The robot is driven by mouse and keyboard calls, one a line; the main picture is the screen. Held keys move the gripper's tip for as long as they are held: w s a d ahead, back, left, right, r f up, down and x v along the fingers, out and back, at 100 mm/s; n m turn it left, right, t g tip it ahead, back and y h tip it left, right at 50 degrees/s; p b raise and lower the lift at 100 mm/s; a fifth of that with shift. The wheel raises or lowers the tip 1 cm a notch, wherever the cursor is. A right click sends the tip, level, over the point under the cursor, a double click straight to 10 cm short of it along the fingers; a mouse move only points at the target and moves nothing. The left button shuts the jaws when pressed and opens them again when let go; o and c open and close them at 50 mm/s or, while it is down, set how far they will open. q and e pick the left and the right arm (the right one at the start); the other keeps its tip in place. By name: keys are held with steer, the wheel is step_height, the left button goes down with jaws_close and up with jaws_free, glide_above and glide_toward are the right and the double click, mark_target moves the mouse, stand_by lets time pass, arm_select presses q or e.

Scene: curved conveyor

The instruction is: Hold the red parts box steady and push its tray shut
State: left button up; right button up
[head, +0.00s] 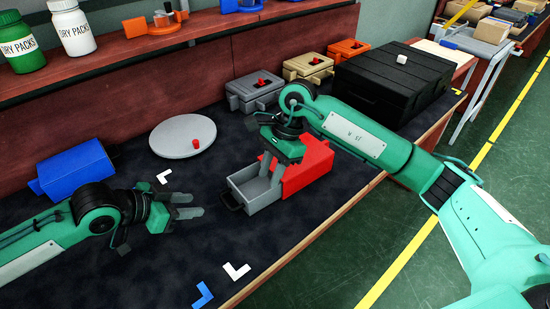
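The red parts box (312,165) stands on the dark bench mat, partly hidden by my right arm. Its grey tray (243,184) is pulled out toward the lower left, with a black handle (230,201) on its front. My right gripper (269,182) points down over the tray beside the red box. Its fingers look apart; I cannot tell if they touch the tray or box. My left gripper (198,205) is left of the tray handle, clear of it. Its fingers are apart and empty, pointing right.
A round grey plate (175,140) with a red knob and a blue box (75,170) lie behind my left arm. Grey (240,98) and tan (300,70) boxes and a black case (385,88) stand behind.

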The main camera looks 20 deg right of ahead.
mark_target(261, 209)
steer(key=x, duration=0.9)
steer(key=shift+s+a, duration=0.1)
steer(key=shift+a, duration=0.05)
jaws_close()
stand_by(0.9)
